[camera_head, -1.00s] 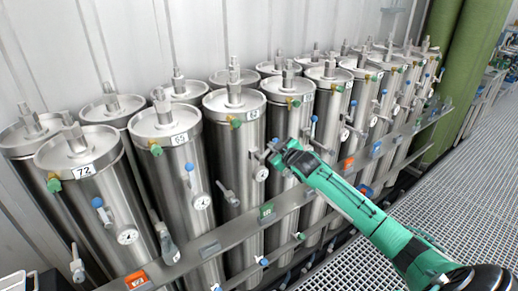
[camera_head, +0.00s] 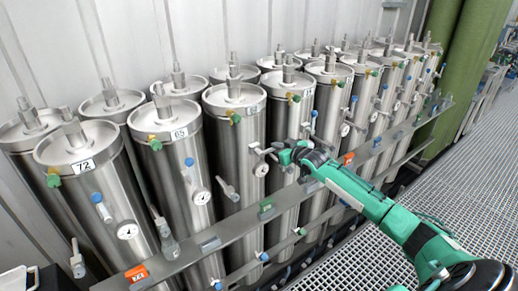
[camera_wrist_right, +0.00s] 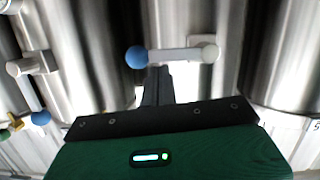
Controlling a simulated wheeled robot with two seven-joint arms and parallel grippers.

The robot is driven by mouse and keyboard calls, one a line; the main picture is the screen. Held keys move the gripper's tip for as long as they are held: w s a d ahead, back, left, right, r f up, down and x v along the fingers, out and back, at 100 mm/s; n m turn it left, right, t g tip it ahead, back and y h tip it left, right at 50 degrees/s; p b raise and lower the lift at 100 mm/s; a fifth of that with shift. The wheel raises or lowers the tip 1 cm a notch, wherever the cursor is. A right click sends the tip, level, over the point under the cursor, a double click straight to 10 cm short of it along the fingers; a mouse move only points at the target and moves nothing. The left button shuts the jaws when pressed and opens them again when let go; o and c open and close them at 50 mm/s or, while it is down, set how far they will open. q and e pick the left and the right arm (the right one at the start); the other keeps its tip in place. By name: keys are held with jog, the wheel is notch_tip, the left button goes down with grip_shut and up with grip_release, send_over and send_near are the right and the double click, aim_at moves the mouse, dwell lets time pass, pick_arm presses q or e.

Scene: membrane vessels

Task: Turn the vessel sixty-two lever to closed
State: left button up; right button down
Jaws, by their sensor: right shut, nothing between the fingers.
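Steel vessels stand in rows, and the labels near my gripper are too small to read, so I cannot tell for sure which is vessel sixty-two. My left gripper is out of view.
A vessel labelled 72 (camera_head: 85,165) stands at the left, with its own blue-ended lever (camera_head: 102,206). A metal rail (camera_head: 230,228) with coloured tags runs across the vessels' fronts. Grated floor (camera_head: 460,190) is open at the right.

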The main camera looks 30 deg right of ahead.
jog(key=shift+r, duration=0.15)
dwell(0.3)
jog(key=s+r+b, duration=0.1)
jog(key=s+r, duration=0.5)
jog(key=s, duration=0.3)
jog(key=shift+s+d, duration=0.35)
jog(key=shift+d, duration=0.05)
